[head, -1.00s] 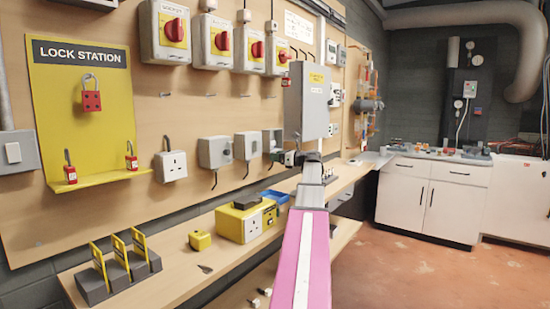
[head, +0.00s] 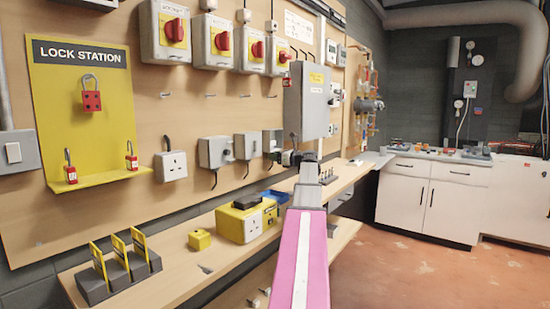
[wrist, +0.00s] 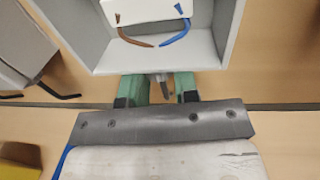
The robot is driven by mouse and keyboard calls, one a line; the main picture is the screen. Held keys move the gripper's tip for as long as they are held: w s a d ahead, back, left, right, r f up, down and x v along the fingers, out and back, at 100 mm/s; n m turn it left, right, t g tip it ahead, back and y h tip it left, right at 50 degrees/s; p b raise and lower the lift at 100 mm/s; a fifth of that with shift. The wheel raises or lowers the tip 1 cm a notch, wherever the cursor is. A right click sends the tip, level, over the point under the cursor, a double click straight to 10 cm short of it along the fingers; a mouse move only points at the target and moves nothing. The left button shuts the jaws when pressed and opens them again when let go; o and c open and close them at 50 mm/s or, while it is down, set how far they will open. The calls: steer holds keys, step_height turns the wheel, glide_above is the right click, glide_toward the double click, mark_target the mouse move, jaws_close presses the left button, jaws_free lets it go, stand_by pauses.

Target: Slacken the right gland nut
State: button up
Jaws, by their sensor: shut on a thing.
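An open grey box (wrist: 206,48) with a white terminal part (wrist: 135,8), a brown wire and a blue wire fills the top of the wrist view. A small grey gland nut (wrist: 165,86) sticks out below its bottom wall. My gripper (wrist: 160,91) has its green fingers on either side of this nut, close under the box, and is shut on it. In the head view my gripper (head: 287,158) is at the underside of the rightmost small wall box (head: 272,139), and the nut is hidden there.
Two more grey boxes, a left one (head: 215,152) and a nearer one (head: 247,145), hang to the left with dark cables below. A large grey cabinet (head: 307,100) stands out from the board on the right. A yellow socket box (head: 240,222) sits on the bench below.

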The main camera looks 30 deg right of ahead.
steer(key=m+h, duration=0.1)
steer(key=h, duration=0.1)
steer(key=m+t+h, duration=0.1)
steer(key=h, duration=0.1)
steer(key=m+t+h, duration=0.1)
steer(key=m+h, duration=0.1)
steer(key=shift+s+a, duration=0.15)
steer(key=shift+a, duration=0.2)
steer(key=shift+m+h, duration=1.5)
steer(key=shift+h, duration=0.8)
steer(key=o, duration=0.9)
steer(key=shift+o, duration=0.2)
steer(key=shift+d, duration=0.1)
